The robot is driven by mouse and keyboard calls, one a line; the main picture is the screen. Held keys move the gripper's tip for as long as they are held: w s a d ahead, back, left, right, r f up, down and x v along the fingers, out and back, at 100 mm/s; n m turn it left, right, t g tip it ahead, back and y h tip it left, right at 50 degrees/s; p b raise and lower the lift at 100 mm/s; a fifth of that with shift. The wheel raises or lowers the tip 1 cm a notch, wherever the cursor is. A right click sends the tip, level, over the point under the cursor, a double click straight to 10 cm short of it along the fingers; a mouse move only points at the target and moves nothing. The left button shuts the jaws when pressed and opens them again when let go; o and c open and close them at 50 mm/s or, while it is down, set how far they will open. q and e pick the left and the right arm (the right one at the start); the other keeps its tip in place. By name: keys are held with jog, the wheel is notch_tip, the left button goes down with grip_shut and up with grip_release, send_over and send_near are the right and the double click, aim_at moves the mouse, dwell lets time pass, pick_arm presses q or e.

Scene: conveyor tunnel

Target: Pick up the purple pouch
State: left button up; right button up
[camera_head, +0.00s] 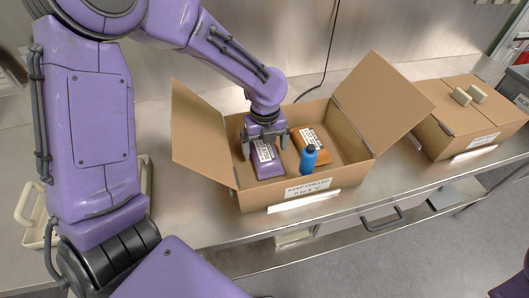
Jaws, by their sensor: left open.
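The purple pouch (268,165) lies in the left part of an open cardboard box (335,180), with a white label on its upper face. My left gripper (265,148) points down into the box, with its fingers spread on either side of the pouch's far part. The fingers cover some of the pouch, and I cannot tell whether they touch it. The right gripper does not show.
The box flaps (380,98) stand open. Another cardboard box (448,125) stands at the right on the metal counter (215,205). A beige tray (30,215) is at left.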

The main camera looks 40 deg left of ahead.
aim_at(264, 149)
pick_arm(q)
notch_tip(264, 149, down, 2)
jog(key=shift+a, duration=0.1)
jog(key=shift+r, duration=0.1)
jog(key=c, duration=1.3)
jog(key=shift+o, duration=0.2)
notch_tip(264, 149, up, 10)
